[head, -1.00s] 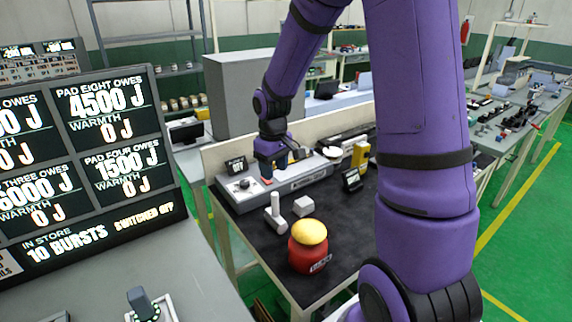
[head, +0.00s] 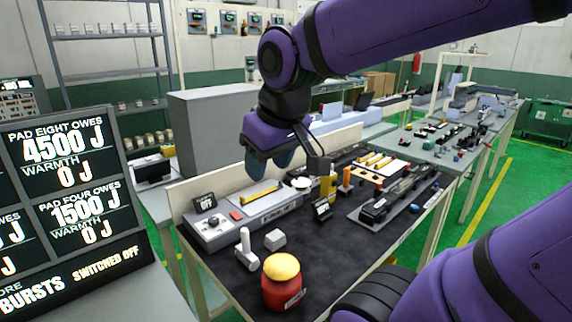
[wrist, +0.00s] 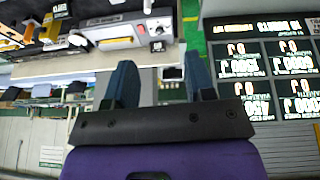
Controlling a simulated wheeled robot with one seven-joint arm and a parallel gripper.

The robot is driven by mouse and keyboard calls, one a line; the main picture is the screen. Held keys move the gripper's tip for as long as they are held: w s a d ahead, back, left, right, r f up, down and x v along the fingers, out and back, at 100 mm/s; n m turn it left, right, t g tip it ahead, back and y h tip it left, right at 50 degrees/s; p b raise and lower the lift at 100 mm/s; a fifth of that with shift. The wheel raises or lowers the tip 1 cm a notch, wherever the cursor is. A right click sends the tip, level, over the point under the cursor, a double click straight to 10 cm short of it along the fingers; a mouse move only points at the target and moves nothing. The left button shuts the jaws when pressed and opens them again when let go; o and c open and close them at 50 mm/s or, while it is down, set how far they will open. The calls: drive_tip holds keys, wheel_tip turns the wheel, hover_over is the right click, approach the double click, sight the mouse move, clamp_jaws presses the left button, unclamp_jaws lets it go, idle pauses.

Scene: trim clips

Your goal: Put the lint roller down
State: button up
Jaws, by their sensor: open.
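A pale grey T-shaped thing that looks like the lint roller (head: 246,250) rests on the dark mat (head: 330,250) at the front left of the bench, apart from my gripper. My gripper (head: 285,155) is raised above the back of the bench in the head view. Its two blue-grey fingers stand apart in the wrist view (wrist: 160,78), with nothing held between them. The wrist picture is upside down and does not clearly show the lint roller.
A red jar with a yellow top (head: 282,280) and a small grey block (head: 275,239) are near the roller. A long grey device (head: 262,208) stands behind them. A black rail fixture (head: 395,195) is at right. Scoreboards (head: 65,200) stand at left.

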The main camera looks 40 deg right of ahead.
drive_tip(key=shift+t, duration=0.4)
drive_tip(key=s, duration=0.3)
drive_tip(key=s+r, duration=0.1)
drive_tip(key=s, duration=0.1)
drive_tip(key=shift+a, duration=0.3)
idle(0.5)
